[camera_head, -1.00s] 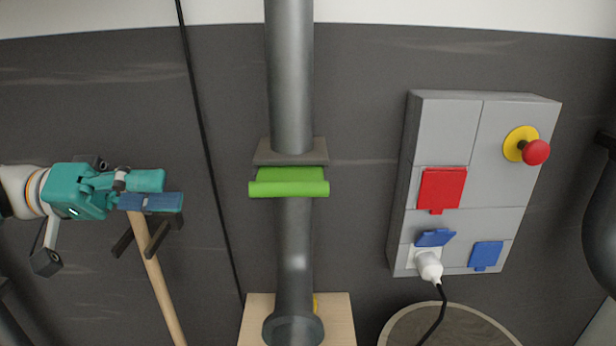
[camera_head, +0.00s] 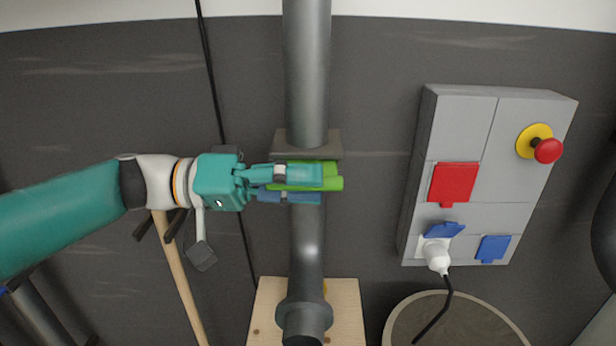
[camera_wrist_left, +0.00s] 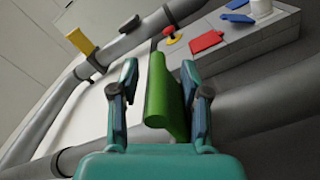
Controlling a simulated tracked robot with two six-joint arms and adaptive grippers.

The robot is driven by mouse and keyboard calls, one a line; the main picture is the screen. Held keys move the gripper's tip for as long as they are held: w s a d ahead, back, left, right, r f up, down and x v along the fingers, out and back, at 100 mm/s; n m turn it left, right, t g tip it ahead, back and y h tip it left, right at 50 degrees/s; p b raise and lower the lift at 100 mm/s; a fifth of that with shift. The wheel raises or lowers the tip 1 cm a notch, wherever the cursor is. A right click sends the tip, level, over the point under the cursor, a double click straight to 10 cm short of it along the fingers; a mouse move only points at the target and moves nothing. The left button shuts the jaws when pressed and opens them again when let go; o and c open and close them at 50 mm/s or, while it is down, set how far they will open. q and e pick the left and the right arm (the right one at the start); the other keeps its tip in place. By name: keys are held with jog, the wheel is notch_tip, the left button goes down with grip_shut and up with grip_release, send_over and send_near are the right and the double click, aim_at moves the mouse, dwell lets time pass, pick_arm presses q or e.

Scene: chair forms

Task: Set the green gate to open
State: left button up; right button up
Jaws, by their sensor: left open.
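The green gate (camera_head: 333,183) is a green handle plate on the grey vertical pipe (camera_head: 307,75), just below a dark flange (camera_head: 335,142). My left gripper (camera_head: 305,184) reaches in from the left in the head view and hides most of the gate. In the left wrist view the gate (camera_wrist_left: 158,92) stands between the two fingers of my left gripper (camera_wrist_left: 160,88). The fingers are open, with a gap visible on the left side; on the right, finger and gate overlap and contact is unclear. My right gripper is not in view.
A grey box (camera_head: 490,150) right of the pipe carries a red cover (camera_head: 454,183), a red-and-yellow button (camera_head: 546,150) and a white plug (camera_head: 437,258). A wooden block (camera_head: 347,300) is behind the pipe's lower end. A wooden-handled tool (camera_head: 180,285) hangs below my left arm.

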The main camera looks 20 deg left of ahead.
pick_arm(q)
jog(key=shift+w+d, duration=0.1)
jog(key=shift+d, duration=0.25)
jog(key=shift+c, duration=0.3)
grip_shut()
